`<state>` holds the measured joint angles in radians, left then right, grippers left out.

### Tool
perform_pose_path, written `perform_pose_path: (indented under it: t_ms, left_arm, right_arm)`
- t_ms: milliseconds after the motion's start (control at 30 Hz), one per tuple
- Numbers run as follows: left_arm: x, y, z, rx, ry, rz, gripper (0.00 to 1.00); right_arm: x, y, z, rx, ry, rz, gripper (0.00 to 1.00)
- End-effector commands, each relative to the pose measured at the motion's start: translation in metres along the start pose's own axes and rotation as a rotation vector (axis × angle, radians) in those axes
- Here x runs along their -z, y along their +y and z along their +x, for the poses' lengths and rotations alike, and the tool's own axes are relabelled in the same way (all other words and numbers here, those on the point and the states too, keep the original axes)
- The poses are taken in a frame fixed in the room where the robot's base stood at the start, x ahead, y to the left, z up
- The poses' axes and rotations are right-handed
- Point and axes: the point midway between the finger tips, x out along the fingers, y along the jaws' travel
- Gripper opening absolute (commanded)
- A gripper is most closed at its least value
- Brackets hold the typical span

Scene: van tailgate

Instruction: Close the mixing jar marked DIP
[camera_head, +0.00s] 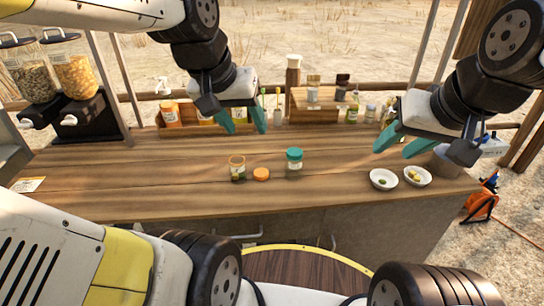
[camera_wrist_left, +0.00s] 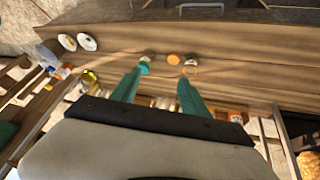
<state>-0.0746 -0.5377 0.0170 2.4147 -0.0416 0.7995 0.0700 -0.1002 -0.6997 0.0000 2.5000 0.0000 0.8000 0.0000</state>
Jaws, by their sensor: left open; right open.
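An open glass jar (camera_head: 237,170) with an orange rim stands upright on the wooden counter; it also shows in the left wrist view (camera_wrist_left: 190,68). An orange lid (camera_head: 261,174) lies flat just right of it, apart from it, and shows in the left wrist view (camera_wrist_left: 173,59). A second jar (camera_head: 294,163) has a green lid on; the wrist view shows it too (camera_wrist_left: 145,62). The labels are too small to read. My left gripper (camera_head: 243,120) is open and empty, above and behind the jars. My right gripper (camera_head: 401,147) is open and empty above the counter's right part.
Two white bowls (camera_head: 384,179) (camera_head: 417,176) with small contents sit at the counter's right front. A wooden rack (camera_head: 170,130) with jars and bottles lines the back. Dispensers (camera_head: 75,75) stand at left. The counter around the jars is clear.

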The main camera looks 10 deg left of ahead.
Motion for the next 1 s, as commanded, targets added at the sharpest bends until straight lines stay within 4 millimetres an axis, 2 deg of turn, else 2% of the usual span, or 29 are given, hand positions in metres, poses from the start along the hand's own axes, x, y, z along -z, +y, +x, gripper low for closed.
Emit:
perform_pose_path:
  t_ms: [167,367,567,700,900,1000]
  left_arm:
    - [0.020,-0.005,0.018,0.029,-0.054,-0.028,0.53]
    - [0.051,-0.015,0.059,0.076,-0.144,-0.079,0.53]
    - [0.077,-0.028,0.116,0.124,-0.240,-0.137,0.53]
    - [0.089,-0.037,0.163,0.154,-0.305,-0.177,0.53]
    - [0.095,-0.049,0.230,0.189,-0.387,-0.233,0.53]
    - [0.094,-0.053,0.254,0.200,-0.413,-0.252,0.53]
  right_arm:
    - [0.000,0.000,0.000,0.000,0.000,0.000,0.43]
    - [0.000,0.000,0.000,0.000,0.000,0.000,0.43]
    - [0.000,0.000,0.000,0.000,0.000,0.000,0.43]
    - [0.000,0.000,0.000,0.000,0.000,0.000,0.43]
    - [0.000,0.000,0.000,0.000,0.000,0.000,0.43]
    - [0.000,0.000,0.000,0.000,0.000,0.000,0.43]
